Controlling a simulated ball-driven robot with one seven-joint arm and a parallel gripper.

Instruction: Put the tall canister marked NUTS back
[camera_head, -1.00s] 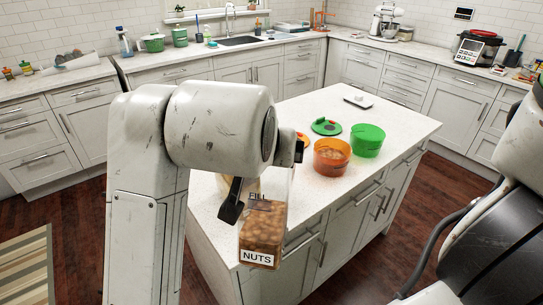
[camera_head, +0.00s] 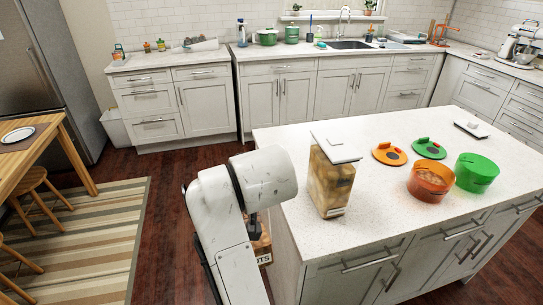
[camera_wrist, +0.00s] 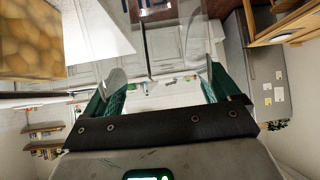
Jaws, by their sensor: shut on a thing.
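The tall NUTS canister (camera_head: 262,246) is clear with brown nuts in it. In the head view it hangs beside the island's left end, mostly hidden by my arm, with only part of its label showing. In the wrist view its clear wall (camera_wrist: 170,45) stands between the two green-padded fingers of my gripper (camera_wrist: 160,88), which is shut on it.
Another tall canister (camera_head: 332,182) with a white lid stands on the island (camera_head: 380,222) close to my arm. Orange (camera_head: 430,181) and green (camera_head: 476,172) tubs and two round lids are to its right. A wooden table (camera_head: 45,150) and stools stand at the left. Floor between is clear.

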